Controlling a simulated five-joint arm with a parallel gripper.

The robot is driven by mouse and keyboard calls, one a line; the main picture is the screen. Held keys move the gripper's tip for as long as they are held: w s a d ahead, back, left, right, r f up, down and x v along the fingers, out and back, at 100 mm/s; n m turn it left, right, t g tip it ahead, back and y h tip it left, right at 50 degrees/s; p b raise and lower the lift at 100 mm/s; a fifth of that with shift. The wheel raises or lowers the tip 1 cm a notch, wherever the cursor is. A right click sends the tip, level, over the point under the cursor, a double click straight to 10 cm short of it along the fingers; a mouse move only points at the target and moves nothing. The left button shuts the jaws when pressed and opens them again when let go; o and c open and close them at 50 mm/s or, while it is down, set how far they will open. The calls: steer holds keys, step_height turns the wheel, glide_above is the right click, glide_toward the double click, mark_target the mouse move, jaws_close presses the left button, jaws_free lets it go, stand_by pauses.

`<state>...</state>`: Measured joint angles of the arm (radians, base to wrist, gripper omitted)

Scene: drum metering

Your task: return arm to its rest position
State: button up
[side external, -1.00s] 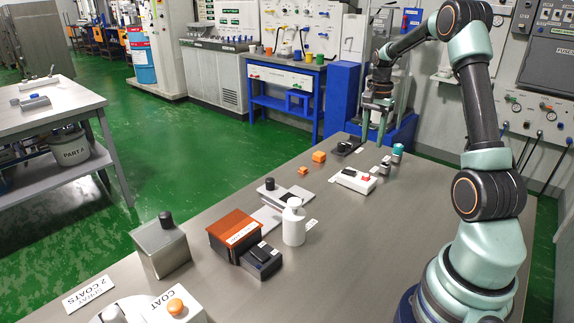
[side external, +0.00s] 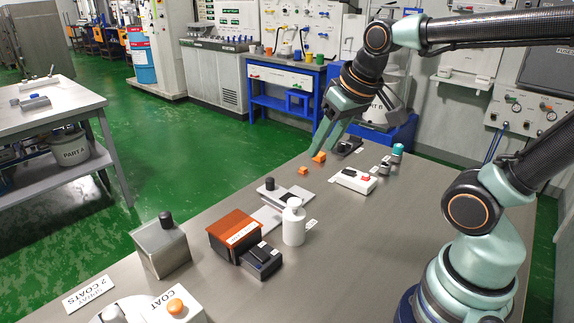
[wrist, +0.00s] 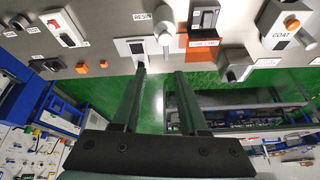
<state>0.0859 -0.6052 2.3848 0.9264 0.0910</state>
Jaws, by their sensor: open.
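My gripper (side external: 327,138) is open and empty. In the side external view it hangs above the far part of the table, its fingers angled down and left near two small orange blocks (side external: 319,157), apart from them as far as I can tell. In the wrist view, my gripper's two fingers (wrist: 158,74) are parted, with only green floor and the table edge between them. My arm is bent at the elbow, with its upper link reaching past the right edge of the picture.
On the grey table (side external: 340,240) stand a white bottle (side external: 293,222), an orange-lidded box (side external: 234,230), a metal box with a black knob (side external: 160,246), a white switch box (side external: 355,180) and a COAT button box (side external: 178,305).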

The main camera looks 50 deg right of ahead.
steer(key=s+a+n, duration=0.1)
steer(key=a+n, duration=0.1)
steer(key=shift+s+a+f+t, duration=0.3)
steer(key=shift+s+a+f, duration=0.05)
steer(key=shift+s, duration=0.05)
